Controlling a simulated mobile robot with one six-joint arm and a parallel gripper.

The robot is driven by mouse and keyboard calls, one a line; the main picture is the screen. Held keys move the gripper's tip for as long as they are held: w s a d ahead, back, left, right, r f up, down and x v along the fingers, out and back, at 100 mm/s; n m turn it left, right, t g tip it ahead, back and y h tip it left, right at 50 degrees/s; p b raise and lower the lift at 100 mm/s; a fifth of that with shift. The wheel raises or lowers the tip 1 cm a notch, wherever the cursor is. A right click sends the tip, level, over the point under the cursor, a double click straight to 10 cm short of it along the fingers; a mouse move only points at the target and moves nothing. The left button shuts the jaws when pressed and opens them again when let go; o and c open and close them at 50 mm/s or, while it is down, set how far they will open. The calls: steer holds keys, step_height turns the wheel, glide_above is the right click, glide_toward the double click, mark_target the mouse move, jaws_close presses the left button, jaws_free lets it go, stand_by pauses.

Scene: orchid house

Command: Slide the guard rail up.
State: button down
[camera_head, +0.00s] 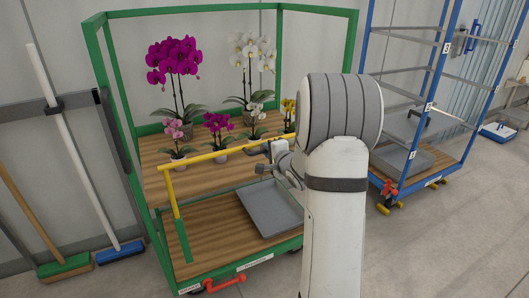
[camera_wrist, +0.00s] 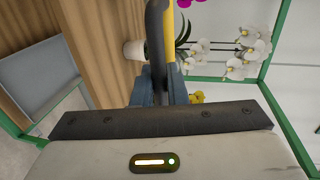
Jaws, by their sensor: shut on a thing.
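The guard rail (camera_head: 215,154) is a yellow bar across the front of the green-framed cart, level with the plant shelf's front edge. Its left leg runs down into a green sleeve (camera_head: 183,241); its right end is hidden behind my arm. My gripper (camera_head: 277,149) is at the right part of the rail. In the wrist view the rail (camera_wrist: 169,35) runs upward from between my gripper's fingers (camera_wrist: 158,82), with a dark section in front of the yellow. My gripper is shut on the rail; the exact contact is partly hidden.
Potted orchids stand on the wooden shelf just behind the rail, including a tall purple one (camera_head: 172,62) and a white one (camera_head: 250,50). A grey tray (camera_head: 268,212) lies on the lower deck. A blue rack (camera_head: 443,62) stands right; brooms (camera_head: 72,147) lean at left.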

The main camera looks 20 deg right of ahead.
steer(key=shift+w+d+r, duration=0.1)
steer(key=shift+d+r, duration=0.1)
steer(key=shift+r, duration=0.6)
steer(key=c, duration=1.6)
jaws_free()
steer(key=shift+o, duration=0.2)
steer(key=shift+f, duration=0.2)
steer(key=shift+s, duration=0.2)
steer(key=p+v, duration=0.1)
steer(key=v, duration=0.6)
steer(key=shift+s, duration=0.3)
steer(key=shift+r, duration=0.1)
